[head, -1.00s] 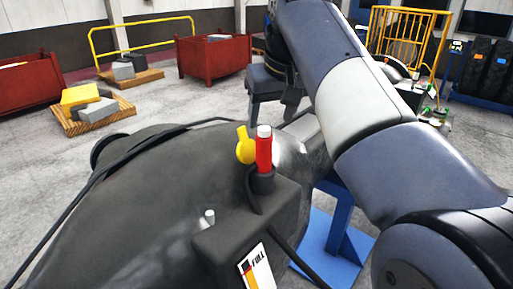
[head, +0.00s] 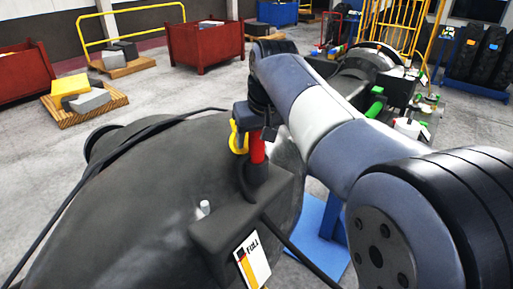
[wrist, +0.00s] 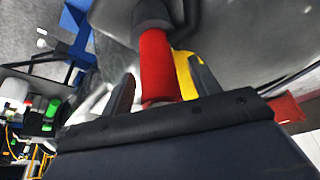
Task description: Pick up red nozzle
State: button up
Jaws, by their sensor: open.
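The red nozzle (head: 257,150) stands upright in a black holder on the dark casting (head: 130,190), with a yellow part (head: 237,138) just left of it. My gripper (head: 255,128) is over the nozzle's top, its jaws hiding the upper end. In the wrist view, the red nozzle (wrist: 156,65) lies between the two dark fingers of my open gripper (wrist: 160,80), one finger on each side. The yellow part (wrist: 184,72) shows beside the right finger. I cannot tell whether either finger touches the nozzle.
A black box with a label (head: 252,262) sits below the nozzle, and a black cable (head: 295,248) runs from it. A small pale peg (head: 205,207) stands nearby. A blue stand (head: 325,225) is at the right. Red bins (head: 205,45) and a pallet (head: 90,105) stand behind.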

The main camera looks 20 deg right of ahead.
jog(key=shift+c, duration=0.5)
jog(key=c, duration=0.9)
jog(key=shift+r, duration=0.1)
